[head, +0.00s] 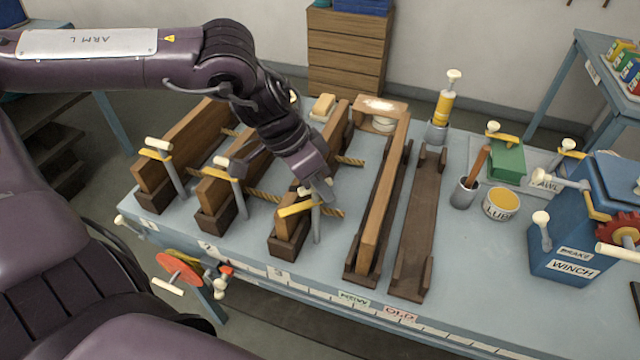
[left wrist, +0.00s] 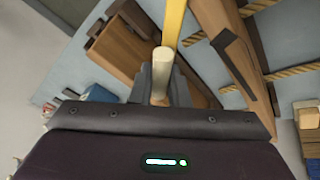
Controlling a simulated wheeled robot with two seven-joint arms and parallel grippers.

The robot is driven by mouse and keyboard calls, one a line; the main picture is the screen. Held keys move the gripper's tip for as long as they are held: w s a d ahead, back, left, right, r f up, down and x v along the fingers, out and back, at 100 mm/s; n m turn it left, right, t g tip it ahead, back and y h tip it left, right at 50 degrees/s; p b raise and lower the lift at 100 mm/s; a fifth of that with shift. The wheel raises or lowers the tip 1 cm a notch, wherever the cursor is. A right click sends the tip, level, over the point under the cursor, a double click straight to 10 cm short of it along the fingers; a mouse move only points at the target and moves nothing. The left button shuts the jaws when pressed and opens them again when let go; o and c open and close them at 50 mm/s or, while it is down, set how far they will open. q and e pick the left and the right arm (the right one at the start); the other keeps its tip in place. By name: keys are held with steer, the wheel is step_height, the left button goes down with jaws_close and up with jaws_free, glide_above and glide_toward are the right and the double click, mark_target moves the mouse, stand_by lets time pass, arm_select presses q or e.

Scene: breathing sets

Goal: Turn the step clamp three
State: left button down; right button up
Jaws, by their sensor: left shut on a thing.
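Step clamp three (head: 297,209) has a yellow bar and a grey post, and stands at the front of the third wooden block, above the number 3 on the table edge. My left gripper (head: 322,188) is over this clamp, with its fingers pointing down at the clamp's top. In the left wrist view, the left gripper (left wrist: 162,88) is shut on the cream handle (left wrist: 163,60) of the clamp, with the yellow bar (left wrist: 173,22) running up past it. Most of the handle is hidden in the head view. My right gripper is not in view.
Two similar clamps (head: 158,152) and (head: 232,172) stand to the left on blocks one and two. Ropes (head: 262,195) run between the blocks. Wooden troughs (head: 420,225), a cup (head: 464,193), a lube tin (head: 501,204) and a blue winch (head: 575,235) stand to the right.

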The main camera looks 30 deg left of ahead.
arm_select(q)
steer(key=shift+r, duration=0.1)
stand_by(0.3)
steer(key=c, duration=1.4)
jaws_free()
steer(key=v, duration=0.7)
steer(key=shift+r+b, duration=0.3)
steer(key=shift+r, duration=0.05)
steer(key=shift+a, duration=0.1)
